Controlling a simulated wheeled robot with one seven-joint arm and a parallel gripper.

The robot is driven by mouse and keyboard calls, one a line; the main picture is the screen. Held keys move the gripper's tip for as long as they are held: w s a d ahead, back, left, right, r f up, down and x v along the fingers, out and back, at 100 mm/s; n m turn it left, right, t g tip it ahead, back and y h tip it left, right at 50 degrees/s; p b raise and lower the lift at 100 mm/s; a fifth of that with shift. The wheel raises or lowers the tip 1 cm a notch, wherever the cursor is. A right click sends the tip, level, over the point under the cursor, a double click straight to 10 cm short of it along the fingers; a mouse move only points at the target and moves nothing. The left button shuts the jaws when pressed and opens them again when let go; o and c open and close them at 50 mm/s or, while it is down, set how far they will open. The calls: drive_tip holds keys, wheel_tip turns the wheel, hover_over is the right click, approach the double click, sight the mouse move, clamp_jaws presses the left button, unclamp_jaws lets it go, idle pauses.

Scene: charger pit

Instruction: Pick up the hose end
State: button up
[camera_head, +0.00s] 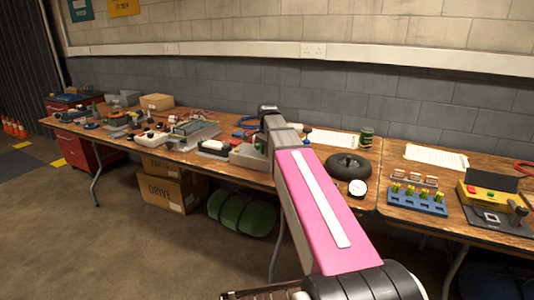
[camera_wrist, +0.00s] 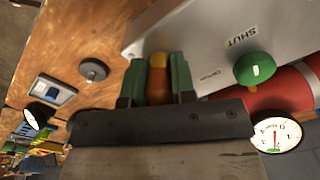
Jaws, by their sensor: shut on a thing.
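In the wrist view my gripper (camera_wrist: 158,75) has its two green fingers closed on an orange-brown, brass-like piece, which looks like the hose end (camera_wrist: 158,72). The piece sits between the fingers, close against a grey panel (camera_wrist: 205,45) marked SHUT. I cannot tell whether it touches the panel. No hose behind the piece is clearly visible. In the head view my pink arm reaches over the middle of the bench and hides the fingers and the held piece.
A green knob (camera_wrist: 253,69), a red cylinder (camera_wrist: 285,92) and a white gauge (camera_wrist: 275,135) are close by on the right. On the wooden bench (camera_head: 395,160) stand a black wheel (camera_head: 348,166), a dark can (camera_head: 366,136) and a blue tray (camera_head: 415,204). The left bench is crowded.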

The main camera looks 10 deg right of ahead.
wheel_tip(320, 180, up, 4)
drive_tip(key=shift+a+r, duration=0.1)
drive_tip(key=s+a+r, duration=0.6)
drive_tip(key=s+a, duration=0.1)
drive_tip(key=a, duration=0.1)
drive_tip(key=shift+s+a+r, duration=0.25)
drive_tip(key=shift+a, duration=0.15)
